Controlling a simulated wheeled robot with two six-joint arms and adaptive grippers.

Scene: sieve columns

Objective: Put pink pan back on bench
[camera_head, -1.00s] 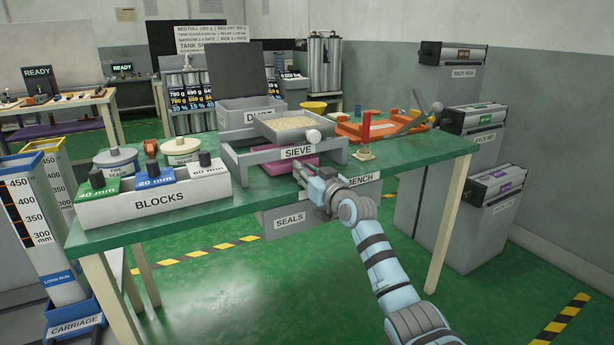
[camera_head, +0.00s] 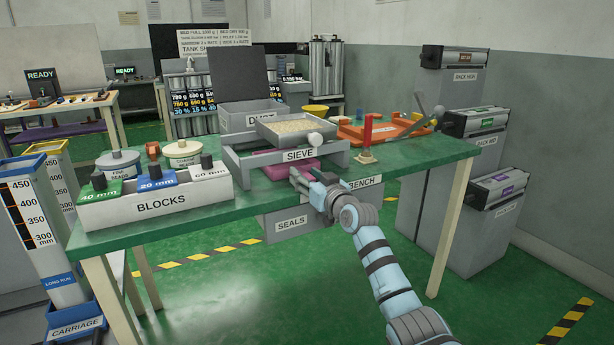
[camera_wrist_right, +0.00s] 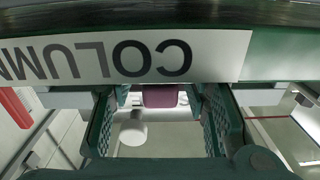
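The pink pan (camera_head: 284,171) sits on the green bench (camera_head: 222,200) under the grey sieve frame (camera_head: 262,162), partly hidden by it. My right gripper (camera_head: 297,178) is at the bench's front edge, reaching to the front of the pan. In the right wrist view the two dark fingers (camera_wrist_right: 159,96) are spread. A pink part of the pan (camera_wrist_right: 160,94) shows between their tips, with a gap visible on each side. Contact is too small to tell. My left gripper is not in view.
A tray of beige grains (camera_head: 293,128) rests on the sieve. The BLOCKS holder (camera_head: 160,204) is to the left. A red post (camera_head: 367,130) and an orange tray (camera_head: 385,131) are to the right. The SEALS box (camera_head: 292,224) hangs below the bench edge.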

